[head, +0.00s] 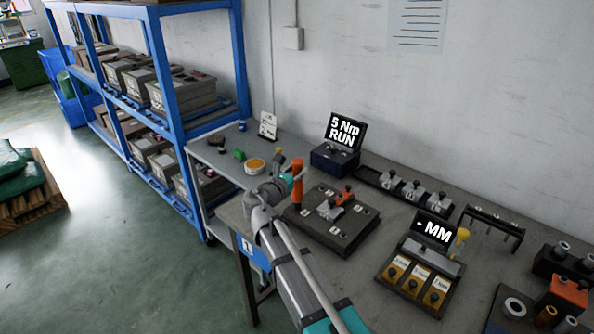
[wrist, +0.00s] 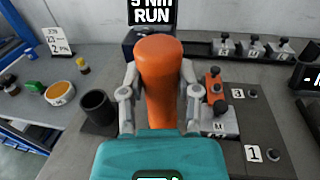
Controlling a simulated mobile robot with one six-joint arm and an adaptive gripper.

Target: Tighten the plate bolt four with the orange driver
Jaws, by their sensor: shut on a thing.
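My gripper (wrist: 160,93) is shut on the orange driver (wrist: 160,70), one finger on each side of its handle. In the head view the driver (head: 297,181) stands roughly upright at the left side of the dark plate (head: 345,242). The driver's lower end is hidden, so I cannot tell whether it touches a bolt. In the wrist view the plate (wrist: 258,120) shows a bolt by label 3 (wrist: 237,93) and one by label 1 (wrist: 272,154). I cannot make out label four. A grey block with an orange part (wrist: 214,85) sits on the plate.
The box with the screen "5 Nm RUN" (head: 335,158) stands behind the plate. A black cup (wrist: 97,107) and an orange bowl (wrist: 60,92) are left of my gripper. A rack of grey blocks (head: 404,185) and the "MM" station (head: 420,268) stand to the right.

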